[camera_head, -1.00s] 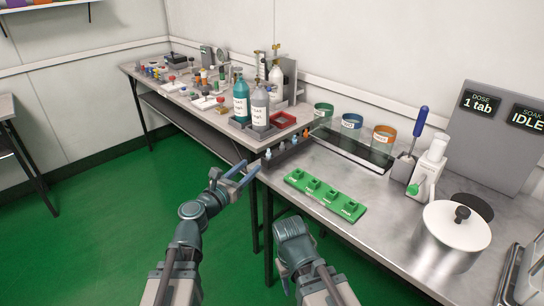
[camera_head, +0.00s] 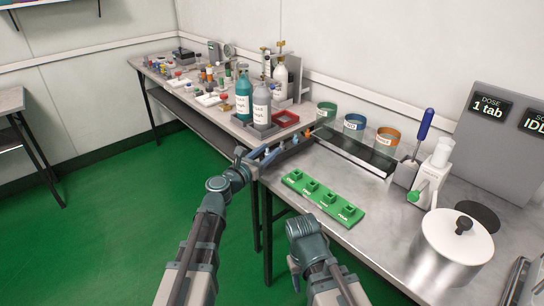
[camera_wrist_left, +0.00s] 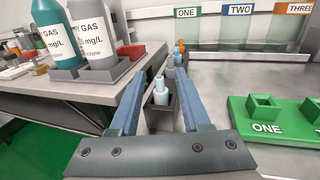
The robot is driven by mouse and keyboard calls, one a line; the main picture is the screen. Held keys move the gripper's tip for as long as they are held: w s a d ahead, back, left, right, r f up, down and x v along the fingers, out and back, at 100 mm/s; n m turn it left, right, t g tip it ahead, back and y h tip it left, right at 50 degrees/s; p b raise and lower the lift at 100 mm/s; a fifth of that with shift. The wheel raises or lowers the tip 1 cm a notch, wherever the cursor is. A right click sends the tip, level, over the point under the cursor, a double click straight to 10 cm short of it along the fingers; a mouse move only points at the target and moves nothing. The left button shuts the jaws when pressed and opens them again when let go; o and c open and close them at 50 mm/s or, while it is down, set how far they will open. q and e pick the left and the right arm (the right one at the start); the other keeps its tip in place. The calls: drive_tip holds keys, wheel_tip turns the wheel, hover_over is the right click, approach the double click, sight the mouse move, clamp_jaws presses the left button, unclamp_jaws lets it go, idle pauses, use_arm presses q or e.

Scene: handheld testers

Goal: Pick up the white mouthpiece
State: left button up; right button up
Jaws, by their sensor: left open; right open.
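The white mouthpiece (camera_wrist_left: 160,90) stands upright in the near end of a narrow grey rack (camera_wrist_left: 163,115) in the left wrist view. My left gripper (camera_wrist_left: 157,62) is open, with one blue finger on each side of the mouthpiece; I see gaps between it and the fingers. In the head view my left gripper (camera_head: 262,157) is at the rack's near end and partly hides the mouthpiece. Orange and blue mouthpieces (camera_wrist_left: 179,50) stand farther along the rack. My right gripper (camera_head: 294,275) is open and empty, low in front of the bench.
A green block with several labelled sockets (camera_head: 324,197) lies right of the rack. Grey and teal gas bottles (camera_head: 261,104) stand behind it to the left. Labelled jars (camera_head: 354,124) stand at the back. A steel pot (camera_head: 452,245) is at the right.

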use_arm(q)
clamp_jaws()
drive_tip(key=shift+r, duration=0.15)
use_arm(e)
drive_tip(key=shift+r, duration=0.1)
idle(0.3)
